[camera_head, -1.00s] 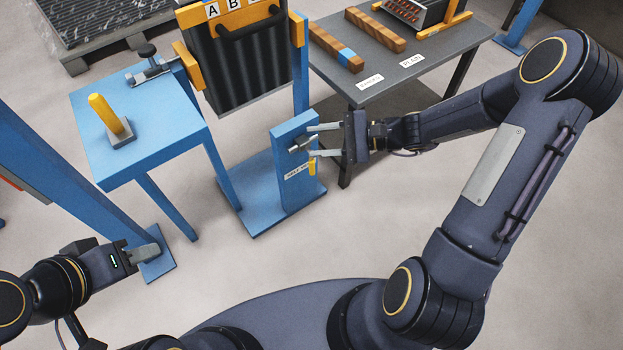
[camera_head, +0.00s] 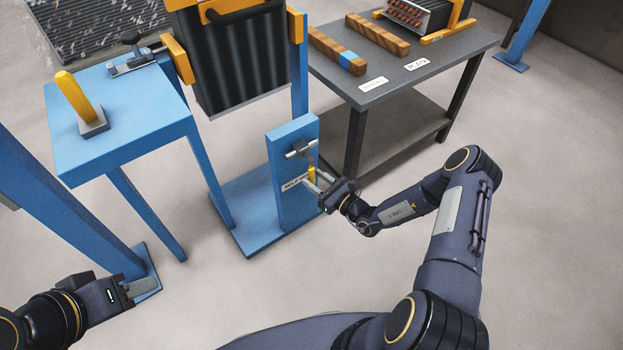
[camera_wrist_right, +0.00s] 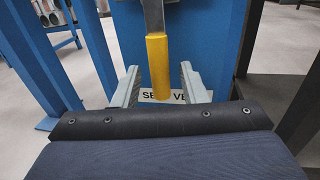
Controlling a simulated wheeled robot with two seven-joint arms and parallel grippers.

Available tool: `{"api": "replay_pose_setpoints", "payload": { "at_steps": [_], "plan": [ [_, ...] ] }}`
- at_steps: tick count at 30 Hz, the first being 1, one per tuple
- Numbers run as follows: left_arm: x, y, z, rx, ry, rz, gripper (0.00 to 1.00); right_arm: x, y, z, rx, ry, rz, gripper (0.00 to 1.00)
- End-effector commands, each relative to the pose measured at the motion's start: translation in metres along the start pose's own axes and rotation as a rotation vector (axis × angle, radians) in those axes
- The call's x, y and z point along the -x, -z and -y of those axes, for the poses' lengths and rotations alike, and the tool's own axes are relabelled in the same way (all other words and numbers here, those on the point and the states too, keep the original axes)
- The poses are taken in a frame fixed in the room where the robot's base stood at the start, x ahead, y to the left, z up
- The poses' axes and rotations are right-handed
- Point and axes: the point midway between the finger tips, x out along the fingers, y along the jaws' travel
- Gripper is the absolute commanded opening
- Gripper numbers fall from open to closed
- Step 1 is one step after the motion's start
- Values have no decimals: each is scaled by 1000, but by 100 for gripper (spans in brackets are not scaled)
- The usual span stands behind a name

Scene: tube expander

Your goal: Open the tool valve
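The tool valve has a grey metal body (camera_head: 299,149) on the front of a blue post (camera_head: 283,160). Its yellow handle (camera_head: 312,174) hangs straight down. In the right wrist view the yellow grip (camera_wrist_right: 158,66) hangs from a grey lever, its lower end in front of the white label. My right gripper (camera_head: 314,184) is open, one finger on each side of the handle in the wrist view (camera_wrist_right: 159,88), with visible gaps on both sides. How deep the handle sits between the fingers is unclear. My left gripper (camera_head: 140,287) is at lower left, far from the valve; its finger gap is hidden.
A blue table (camera_head: 130,125) with a yellow upright handle (camera_head: 77,97) stands left. A dark table (camera_head: 440,65) with wooden bars (camera_head: 377,33) stands behind right, its leg close to my right gripper. The floor at right is clear.

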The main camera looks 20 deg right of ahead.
Motion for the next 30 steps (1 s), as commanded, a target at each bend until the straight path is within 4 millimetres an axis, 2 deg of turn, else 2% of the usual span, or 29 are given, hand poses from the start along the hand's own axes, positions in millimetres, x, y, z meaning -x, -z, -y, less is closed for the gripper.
{"api": "replay_pose_setpoints", "payload": {
  "at_steps": [1, 6, 14, 23, 30],
  "plan": [
    [-3, -2, 1, 0, 0, 0, 36, -7, 1, -1, 2, -3, 2, 39],
    [-4, -2, 2, 0, 0, 0, 36, -19, 0, 0, 1, -1, 0, 39],
    [-4, -2, 2, 0, 0, 0, 36, -20, 0, 0, 0, -1, 0, 39],
    [-4, -2, 2, 0, 0, 0, 36, -20, 0, 0, 0, -1, 0, 1],
    [-4, -2, 2, 0, 0, 0, 36, -20, 0, 0, 0, -1, 0, 0]
  ]
}}
